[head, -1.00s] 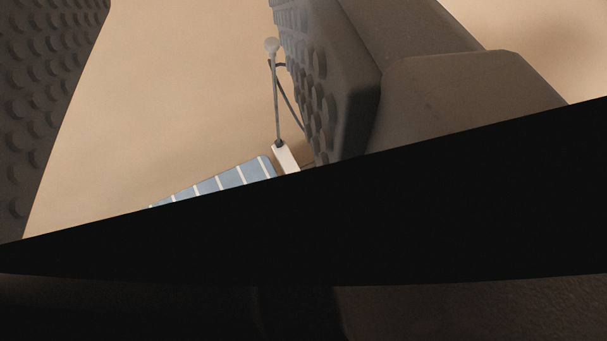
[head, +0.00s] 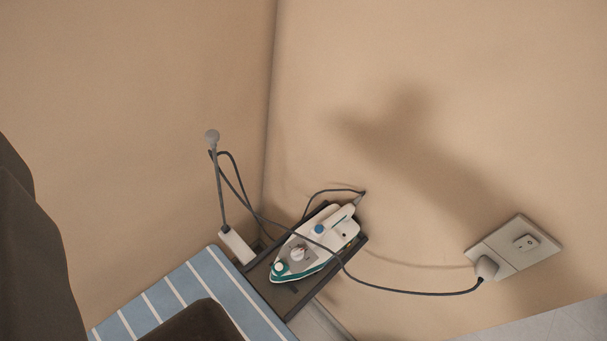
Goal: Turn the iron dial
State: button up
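A white and teal iron (head: 335,240) rests on a dark tray (head: 362,243) in the corner, its narrow end toward the lower left. A round whitish dial (head: 298,254) sits on a grey patch of its top. A blue button (head: 319,229) lies just above it. My gripper (head: 118,318) shows only as two dark parts, at the left edge and bottom edge. They are apart, with striped cloth and wall visible between them. It is empty and away from the iron, to its lower left.
Blue and white striped cloth (head: 176,293) lies left of the tray. A dark cord (head: 405,291) crosses the iron to a wall socket (head: 515,247) at right. Walls meet behind.

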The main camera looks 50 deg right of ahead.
aim_at(297, 254)
jog(key=z, duration=0.1)
jog(key=k, duration=1)
jog(key=z, duration=0.95)
jog(key=i, duration=1)
jog(key=u, duration=0.05)
